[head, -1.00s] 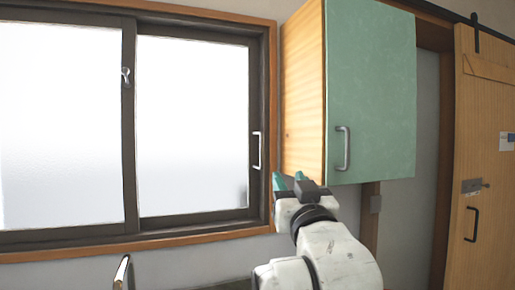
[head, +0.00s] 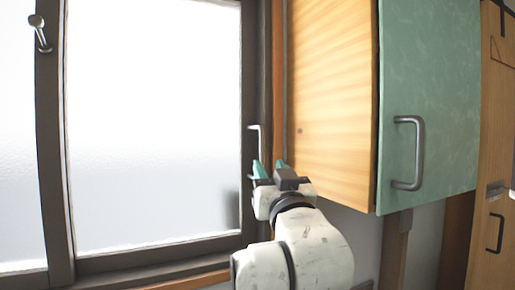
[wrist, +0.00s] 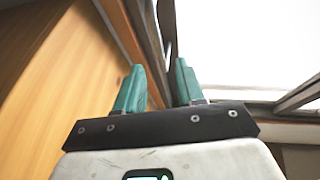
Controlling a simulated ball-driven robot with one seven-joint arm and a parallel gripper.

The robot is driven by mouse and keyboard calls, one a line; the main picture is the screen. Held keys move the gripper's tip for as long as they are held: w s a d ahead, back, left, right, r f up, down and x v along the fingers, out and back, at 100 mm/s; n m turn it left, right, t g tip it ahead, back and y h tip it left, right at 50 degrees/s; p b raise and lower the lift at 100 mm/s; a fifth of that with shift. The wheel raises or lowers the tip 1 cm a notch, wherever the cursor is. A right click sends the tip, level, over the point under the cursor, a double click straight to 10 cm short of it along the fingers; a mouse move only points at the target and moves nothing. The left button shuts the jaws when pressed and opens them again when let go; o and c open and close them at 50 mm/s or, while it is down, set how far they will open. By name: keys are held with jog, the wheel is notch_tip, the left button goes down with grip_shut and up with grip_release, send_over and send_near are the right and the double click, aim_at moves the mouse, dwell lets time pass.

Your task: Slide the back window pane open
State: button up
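The back window pane (head: 150,120) is the frosted right-hand pane in a dark frame. Its slim metal handle (head: 257,135) stands upright on the pane's right edge. My gripper (head: 269,166) has teal fingers, open and apart, at the lower part of the handle, in front of the window's right edge, and hides part of it. In the wrist view my gripper (wrist: 159,67) is open with nothing clearly held. The dark window frame runs up beyond the fingers there, and the bright pane (wrist: 245,45) is at the right. Whether the fingers touch the handle I cannot tell.
A wall cabinet with a wooden side (head: 332,110) and green door (head: 440,90) stands close right of my gripper. A latch (head: 39,32) sits on the window's middle upright. A wooden sliding door (head: 498,150) is at the far right.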

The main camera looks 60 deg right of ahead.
aim_at(262, 154)
jog(key=p+x, duration=0.2)
jog(key=x, duration=0.7)
jog(key=shift+w+d+r, duration=0.1)
jog(key=shift+w+d, duration=0.15)
jog(key=shift+d, duration=0.1)
grip_shut()
